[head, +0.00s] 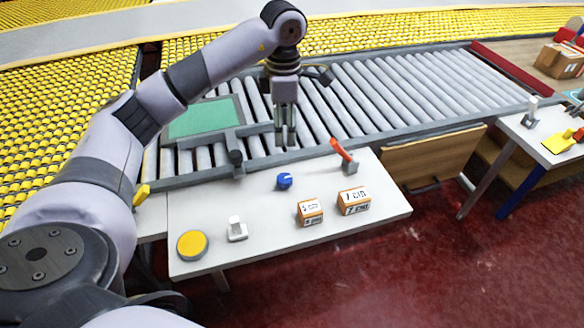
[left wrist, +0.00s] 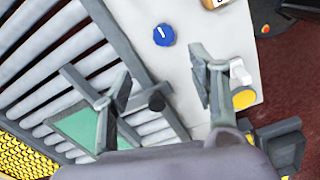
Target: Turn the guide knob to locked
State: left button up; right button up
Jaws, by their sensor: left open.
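A blue round knob (head: 284,181) with a white pointer line sits on the white table panel (head: 262,248). It also shows near the top of the left wrist view (left wrist: 164,35), its line slanting. My left gripper (head: 285,143) points down above the near edge of the roller conveyor, beyond the knob and apart from it. In the left wrist view its two fingers (left wrist: 158,78) are spread with nothing between them, and the knob lies ahead of the gap. A dark round end piece (head: 236,157) is on the grey bar beside the green plate. My right gripper is not in view.
A red-handled lever (head: 343,152) stands right of the knob. Two orange-and-white boxes (head: 310,211) (head: 354,201), a white rocker switch (head: 237,229) and a yellow button (head: 192,245) share the panel. The roller conveyor (head: 370,90) and green plate (head: 200,118) lie behind.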

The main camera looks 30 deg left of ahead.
pick_arm(q)
send_over(285, 178)
notch_tip(285, 178, down, 5)
notch_tip(285, 178, down, 4)
jog(key=shift+a+r+p, duration=0.1)
jog(key=shift+p, duration=0.35)
notch_tip(285, 178, down, 5)
jog(key=shift+s+r+p, duration=0.1)
jog(key=shift+r+p, duration=0.05)
jog(key=shift+p, duration=0.15)
notch_tip(285, 178, down, 2)
jog(key=shift+f, duration=0.4)
jog(key=c, duration=1.2)
jog(key=shift+o, duration=0.2)
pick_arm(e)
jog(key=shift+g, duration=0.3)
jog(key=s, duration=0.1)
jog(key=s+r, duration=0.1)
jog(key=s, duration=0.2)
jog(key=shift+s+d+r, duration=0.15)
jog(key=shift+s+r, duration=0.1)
